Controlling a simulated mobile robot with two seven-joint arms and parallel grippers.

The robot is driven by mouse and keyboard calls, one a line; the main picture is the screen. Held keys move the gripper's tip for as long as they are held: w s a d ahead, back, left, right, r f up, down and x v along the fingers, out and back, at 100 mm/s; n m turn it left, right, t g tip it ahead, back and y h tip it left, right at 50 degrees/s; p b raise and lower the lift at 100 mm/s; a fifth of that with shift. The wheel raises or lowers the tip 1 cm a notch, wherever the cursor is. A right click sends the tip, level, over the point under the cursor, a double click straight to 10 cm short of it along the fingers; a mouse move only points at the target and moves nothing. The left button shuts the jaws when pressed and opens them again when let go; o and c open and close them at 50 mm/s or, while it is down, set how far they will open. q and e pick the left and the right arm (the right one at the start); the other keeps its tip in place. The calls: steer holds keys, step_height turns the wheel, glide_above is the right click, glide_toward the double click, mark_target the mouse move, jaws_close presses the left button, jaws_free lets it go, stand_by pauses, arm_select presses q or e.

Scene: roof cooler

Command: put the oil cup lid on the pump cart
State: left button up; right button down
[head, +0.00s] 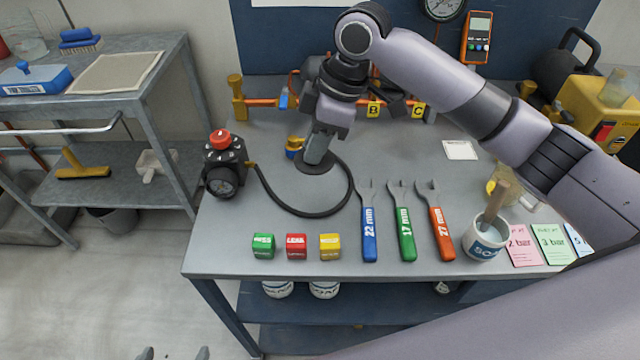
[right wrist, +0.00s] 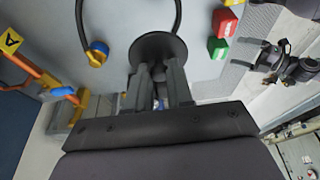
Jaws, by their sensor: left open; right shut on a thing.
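My right gripper (head: 317,158) is shut on a dark round disc, which looks like the oil cup lid (head: 303,167), over the middle of the workbench. In the right wrist view the lid (right wrist: 158,46) sits flat at the fingertips; whether it touches the bench I cannot tell. The yellow pump cart (head: 592,100) stands at the far right, with a black handle and a clear cup (head: 617,88) on top. My left gripper (head: 174,354) is open and empty at the bottom edge of the head view, off the bench.
A black hose (head: 345,205) loops around the gripper from the black pump unit (head: 224,165). Coloured blocks (head: 296,246), wrenches (head: 404,225) and a white pot (head: 484,240) line the front. A valve manifold (head: 260,102) runs behind. A white card (head: 460,150) lies right.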

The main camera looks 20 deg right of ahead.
mark_target(330, 158)
step_height(330, 158, down, 11)
steer(key=shift+r, duration=0.15)
stand_by(0.4)
steer(key=c, duration=1)
jaws_free()
steer(key=v, duration=1.2)
